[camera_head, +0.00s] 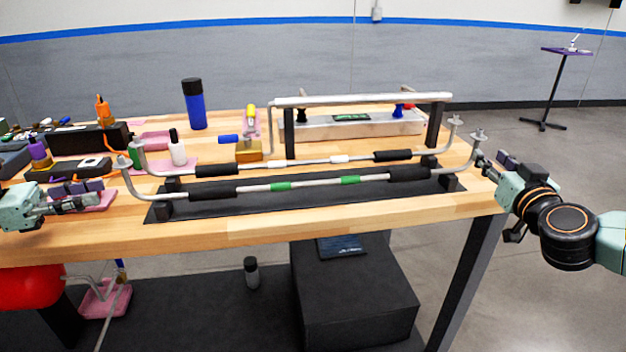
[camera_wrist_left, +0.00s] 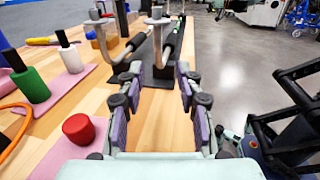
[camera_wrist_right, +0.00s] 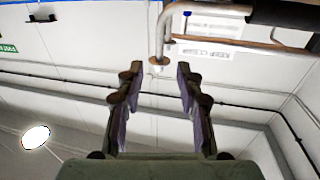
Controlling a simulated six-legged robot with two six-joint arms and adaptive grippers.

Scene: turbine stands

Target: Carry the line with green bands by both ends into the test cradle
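The line with green bands (camera_head: 315,183) lies in front on a black stand (camera_head: 240,209). It is a silver tube with black sleeves and upturned, fitted ends. My left gripper (camera_head: 98,195) is open and empty, left of the line's left end; the left wrist view shows that end (camera_wrist_left: 158,38) ahead between the fingers (camera_wrist_left: 157,82). My right gripper (camera_head: 486,162) is open beside the right end; in the right wrist view an end fitting (camera_wrist_right: 159,62) appears between or just beyond the fingertips (camera_wrist_right: 158,72). Which structure is the test cradle I cannot tell for sure.
A similar line with white bands (camera_head: 338,160) lies close behind. Behind it stands a silver-topped frame (camera_head: 360,99) with black posts. Bottles, including a blue one (camera_head: 195,108), and pink mats crowd the left of the wooden table (camera_head: 270,230). The front edge is clear.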

